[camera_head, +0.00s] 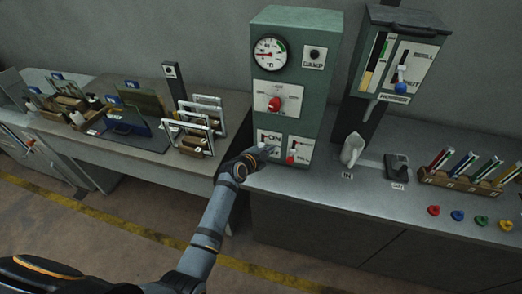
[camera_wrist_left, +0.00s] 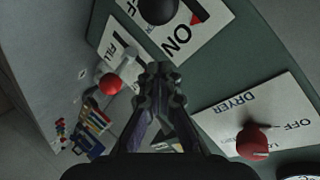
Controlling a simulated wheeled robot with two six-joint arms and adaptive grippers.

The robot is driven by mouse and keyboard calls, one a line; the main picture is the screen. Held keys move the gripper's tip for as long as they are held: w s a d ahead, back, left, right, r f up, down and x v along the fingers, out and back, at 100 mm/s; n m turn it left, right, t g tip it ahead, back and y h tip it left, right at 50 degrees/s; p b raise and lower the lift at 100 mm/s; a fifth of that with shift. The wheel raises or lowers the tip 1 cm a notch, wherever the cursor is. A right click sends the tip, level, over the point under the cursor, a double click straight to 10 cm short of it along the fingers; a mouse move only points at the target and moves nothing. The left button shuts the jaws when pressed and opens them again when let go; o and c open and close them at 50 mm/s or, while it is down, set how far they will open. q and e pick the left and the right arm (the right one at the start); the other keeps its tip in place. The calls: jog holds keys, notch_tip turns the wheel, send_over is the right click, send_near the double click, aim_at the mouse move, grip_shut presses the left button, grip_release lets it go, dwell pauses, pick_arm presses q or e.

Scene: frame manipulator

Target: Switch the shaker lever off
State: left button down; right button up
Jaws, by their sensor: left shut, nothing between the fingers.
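A green cabinet (camera_head: 294,110) stands on the worktop. Its low left panel (camera_head: 271,136), marked ON, also shows in the left wrist view (camera_wrist_left: 176,37) beside a round black knob (camera_wrist_left: 157,10). I cannot read a shaker label, and my gripper partly hides this panel. A lever with a red ball (camera_head: 291,158) on the neighbouring FILL panel shows in the left wrist view (camera_wrist_left: 110,84). My left gripper (camera_head: 265,151) is at the lower left of the cabinet front. It is shut and empty, its fingertips (camera_wrist_left: 160,72) near the two panels; contact cannot be told.
Above are a red DRYER knob (camera_head: 274,104), a gauge (camera_head: 270,54) and a DAMP panel (camera_head: 314,56). Right of the cabinet are a wall box with a blue-tipped lever (camera_head: 401,87), a white jug (camera_head: 352,149) and a rack (camera_head: 460,182). Frames (camera_head: 196,130) stand left.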

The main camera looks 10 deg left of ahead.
pick_arm(q)
jog(key=a+f, duration=0.1)
jog(key=a+f+p, duration=0.1)
jog(key=a, duration=0.1)
jog(key=shift+s+a+f, duration=0.1)
jog(key=shift+s+f, duration=0.05)
jog(key=shift+s, duration=0.05)
jog(key=shift+w, duration=0.1)
